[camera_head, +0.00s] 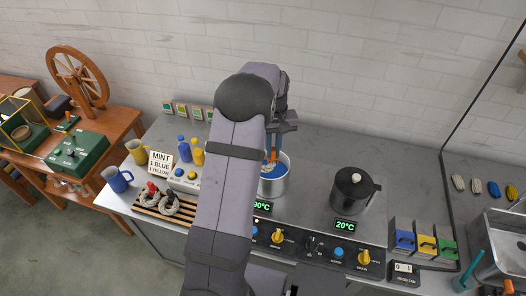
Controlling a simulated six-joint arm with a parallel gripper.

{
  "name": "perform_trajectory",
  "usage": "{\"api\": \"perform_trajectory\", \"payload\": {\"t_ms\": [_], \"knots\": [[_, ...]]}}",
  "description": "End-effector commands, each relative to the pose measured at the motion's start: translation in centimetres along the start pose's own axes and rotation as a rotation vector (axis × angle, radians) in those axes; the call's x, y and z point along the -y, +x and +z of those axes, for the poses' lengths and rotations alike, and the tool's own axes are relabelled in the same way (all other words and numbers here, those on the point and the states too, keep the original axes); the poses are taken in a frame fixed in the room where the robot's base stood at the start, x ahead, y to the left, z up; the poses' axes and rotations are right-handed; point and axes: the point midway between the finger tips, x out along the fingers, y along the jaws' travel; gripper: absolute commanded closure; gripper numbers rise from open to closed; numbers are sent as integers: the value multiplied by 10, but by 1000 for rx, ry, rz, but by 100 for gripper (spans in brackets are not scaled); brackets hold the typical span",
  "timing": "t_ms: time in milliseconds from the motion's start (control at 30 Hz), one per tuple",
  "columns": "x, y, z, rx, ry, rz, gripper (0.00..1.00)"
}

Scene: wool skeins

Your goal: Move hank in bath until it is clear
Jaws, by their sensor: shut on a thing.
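My gripper (272,156) points down into the open steel pot (274,190), which holds blue bath liquid (275,171). It is shut on the hank, at a small orange part (269,166) showing between the fingers. The hank's wool is too small and too hidden to make out. My arm covers the pot's left side.
A lidded dark pot (354,190) stands right of the bath, with a display reading 20°C. Left of my arm are pale skeins on a wooden rack (157,206), dye bottles (184,149) and a blue mug (118,179). Control knobs line the counter front.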

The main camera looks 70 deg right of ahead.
Motion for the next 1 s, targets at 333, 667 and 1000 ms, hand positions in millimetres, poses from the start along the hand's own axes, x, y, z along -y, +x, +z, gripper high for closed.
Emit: {"api": "perform_trajectory", "payload": {"t_ms": [333,667,1000], "knots": [[-3,-9,-12,-1,614,0,100],[-3,-9,-11,-1,1030,0,100],[-3,-9,-11,-1,1139,0,100]]}}
